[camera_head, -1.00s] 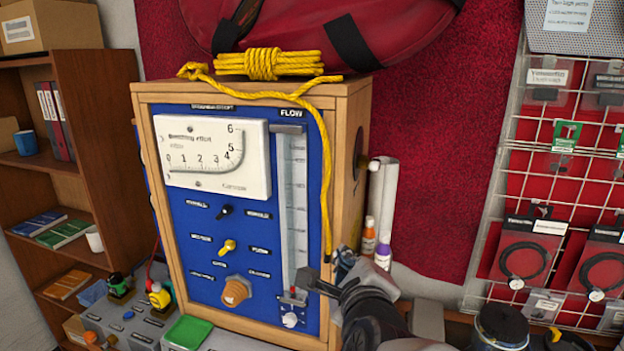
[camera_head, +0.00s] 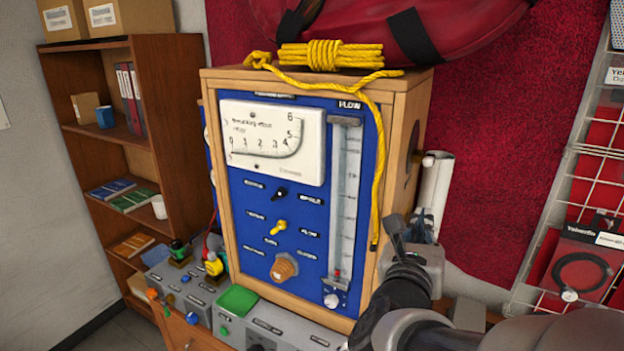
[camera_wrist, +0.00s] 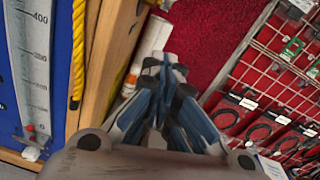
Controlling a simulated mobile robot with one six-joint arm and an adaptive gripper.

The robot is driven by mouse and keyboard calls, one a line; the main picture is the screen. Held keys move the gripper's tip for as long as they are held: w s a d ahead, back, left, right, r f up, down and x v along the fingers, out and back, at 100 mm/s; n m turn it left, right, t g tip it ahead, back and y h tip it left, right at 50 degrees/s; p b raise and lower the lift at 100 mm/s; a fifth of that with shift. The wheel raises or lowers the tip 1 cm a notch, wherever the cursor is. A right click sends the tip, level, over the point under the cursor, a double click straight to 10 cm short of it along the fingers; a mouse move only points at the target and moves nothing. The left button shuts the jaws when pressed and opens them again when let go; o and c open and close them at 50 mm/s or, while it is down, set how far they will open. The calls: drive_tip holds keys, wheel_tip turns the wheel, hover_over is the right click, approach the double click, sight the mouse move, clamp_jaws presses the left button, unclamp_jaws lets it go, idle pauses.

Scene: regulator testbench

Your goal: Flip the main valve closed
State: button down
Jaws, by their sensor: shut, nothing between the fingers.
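A blue test panel (camera_head: 240,225) in a wooden cabinet carries a black knob (camera_head: 280,193), a yellow lever (camera_head: 279,227), an orange-brown knob (camera_head: 284,267) and a small white knob (camera_head: 331,300) under the flow tube. The labels are too blurred to tell which control is the main valve. The yellow lever lies tilted. My gripper (camera_head: 398,230) is beside the cabinet's lower right side, clear of the controls. In the wrist view my gripper (camera_wrist: 166,68) is shut and empty, with the panel's edge to its left.
Yellow rope (camera_head: 379,180) hangs down the cabinet's right front edge. A rolled white paper (camera_head: 434,190) stands right of the cabinet. Grey boxes with coloured valves (camera_head: 180,250) sit at lower left. A wire rack (camera_head: 590,200) is at right. Space in front of the panel looks clear.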

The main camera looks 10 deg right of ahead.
sight(429, 161)
drive_tip(key=w+d+r+p, duration=0.1)
drive_tip(key=w+d, duration=0.1)
drive_tip(key=w, duration=0.2)
drive_tip(key=w+d+r+p, duration=0.2)
drive_tip(key=w, duration=0.3)
drive_tip(key=shift+w+d+r, duration=0.15)
drive_tip(key=shift+d+r, duration=0.15)
drive_tip(key=shift+d, duration=0.05)
drive_tip(key=shift+r, duration=0.15)
drive_tip(key=shift+r+g+p, duration=0.2)
drive_tip(key=shift+g+p, duration=0.1)
drive_tip(key=shift+p, duration=0.5)
